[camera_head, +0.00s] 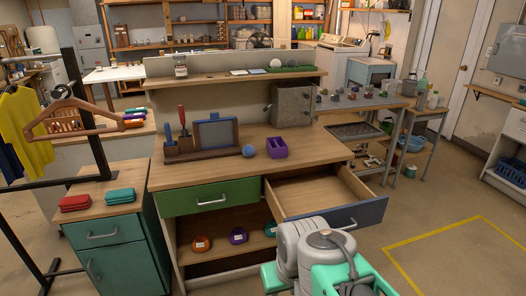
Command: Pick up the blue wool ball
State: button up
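A small blue ball (248,151), which looks like the wool ball, sits on the wooden workbench top (215,178). It lies between a tool holder with a framed slate-coloured panel (216,133) on its left and a purple open holder (277,147) on its right, apart from both. Part of my grey and mint arm shows at the bottom, in front of the bench. My gripper's fingers cannot be seen.
An open, empty-looking drawer (318,194) juts out at the bench's right. A closed green drawer (211,196) is beside it. A grey metal box (292,104) stands at the back right of the bench. Floor at right is clear.

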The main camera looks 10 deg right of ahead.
aim_at(248, 150)
jog(key=u, duration=0.4)
jog(key=i, duration=1.7)
jog(key=u, duration=0.2)
